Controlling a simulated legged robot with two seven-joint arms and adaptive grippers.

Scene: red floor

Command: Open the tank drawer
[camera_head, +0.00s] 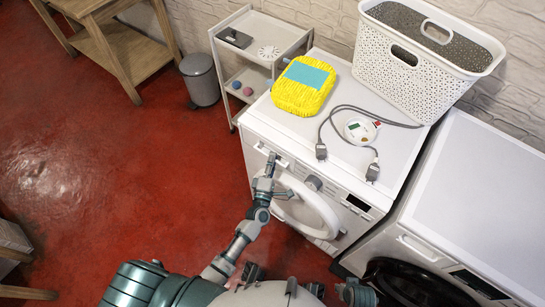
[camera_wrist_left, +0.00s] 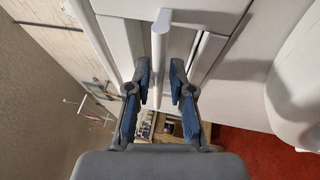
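The white washing machine (camera_head: 330,175) stands against the wall. Its tank drawer (camera_head: 262,149) is at the upper left of its front, and looks flush with the front as far as I can tell. My left gripper (camera_head: 270,166) is at the drawer's handle and partly covers it. In the left wrist view, the fingers of my left gripper (camera_wrist_left: 160,72) are apart on either side of a white handle bar (camera_wrist_left: 159,45), with narrow gaps visible. A dark part at the bottom of the head view, perhaps my right gripper (camera_head: 357,292), is too cropped to read.
A second machine (camera_head: 475,200) stands at right. A cart (camera_head: 238,85) and grey bin (camera_head: 201,82) stand behind left.

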